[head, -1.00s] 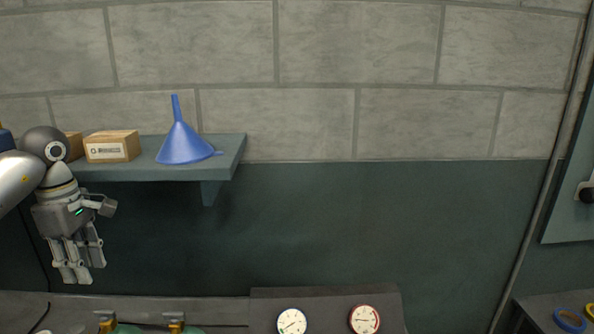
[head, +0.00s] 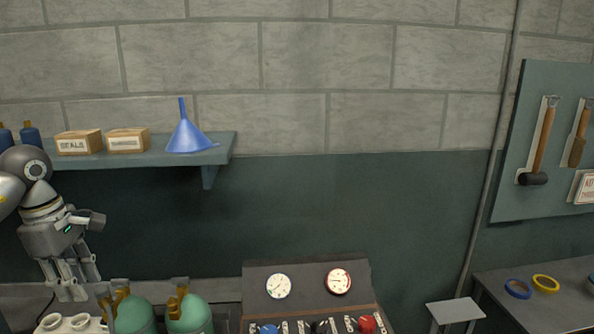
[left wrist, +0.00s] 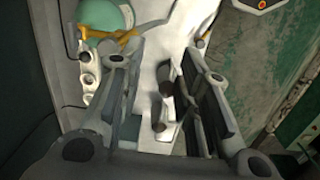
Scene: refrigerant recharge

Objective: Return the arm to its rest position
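My left gripper (head: 68,290) hangs at the left of the head view with its fingers pointing down, in front of the green wall and below the shelf. Its fingers also show in the left wrist view (left wrist: 160,110), spread apart with nothing between them. Below and right of it in the head view are two green tanks, the left one (head: 135,316) and the right one (head: 190,318), with brass fittings. A green tank top (left wrist: 100,15) also shows in the left wrist view. My right gripper is in neither view.
A shelf (head: 222,150) holds boxes, a blue funnel (head: 186,136) and blue bottles. A gauge panel (head: 308,280) stands at bottom centre. At right, a tool board (head: 510,200) carries a hammer (head: 542,140); a table below it has blue and yellow rings. Clear wall lies between.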

